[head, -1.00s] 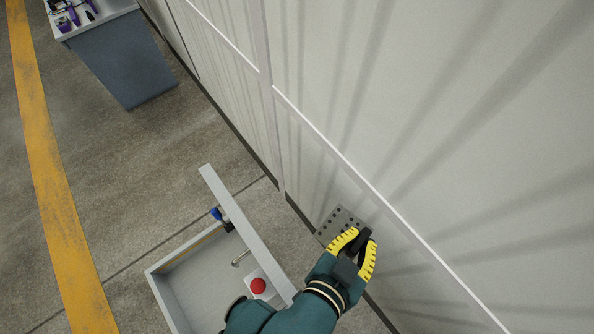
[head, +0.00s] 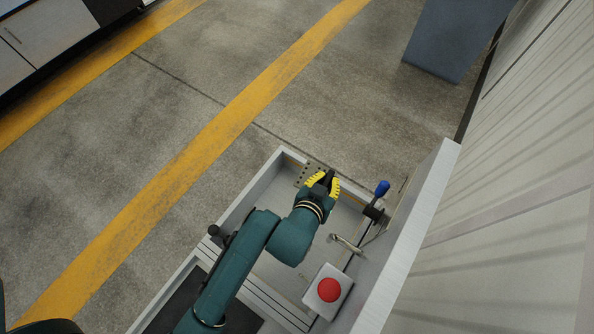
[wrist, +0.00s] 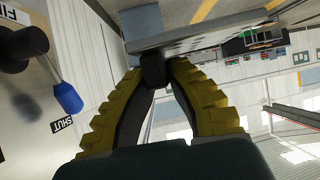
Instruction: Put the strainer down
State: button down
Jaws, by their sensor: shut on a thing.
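The strainer is a flat grey plate with dark holes (head: 309,170). Its black handle is between the yellow fingers of my gripper (head: 324,181), which is shut on it. In the head view the strainer is over the far end of a pale open-topped tray unit (head: 262,177); I cannot tell its height above the floor of the unit. In the wrist view the strainer plate (wrist: 215,35) spans the top middle beyond the fingertips (wrist: 155,72), seen nearly edge-on. My gripper hides part of the handle.
A blue-handled lever (head: 382,188) stands right of my gripper; it also shows in the wrist view (wrist: 68,98). A metal tap-like handle (head: 346,243) and a red button (head: 329,290) are nearer. A tall pale panel (head: 425,215) borders the right side. Open floor lies left.

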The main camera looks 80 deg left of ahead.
jog(key=s+a+f+n+g+b, duration=0.1)
jog(key=s+f+b, duration=0.1)
jog(key=f, duration=0.7)
jog(key=s+a+f+n+g+y+b, duration=0.1)
jog(key=s+f+b, duration=0.2)
jog(key=f, duration=0.6)
jog(key=s+a+f+y+b, duration=0.1)
jog(key=s+a+f+b, duration=0.1)
jog(key=f+b, duration=0.3)
jog(key=shift+s+a+f+n+g+b, duration=0.1)
jog(key=shift+s+f+n+g+b, duration=0.15)
jog(key=shift+f, duration=0.7)
jog(key=shift+s+f+n+g+b, duration=0.15)
jog(key=shift+s+f, duration=0.15)
jog(key=shift+f, duration=0.65)
jog(key=shift+f, duration=0.1)
jog(key=shift+f, duration=0.15)
jog(key=c, duration=1.2)
grip_release()
jog(key=shift+r, duration=0.2)
jog(key=p+v, duration=0.1)
jog(key=v, duration=1.1)
jog(key=shift+r, duration=0.1)
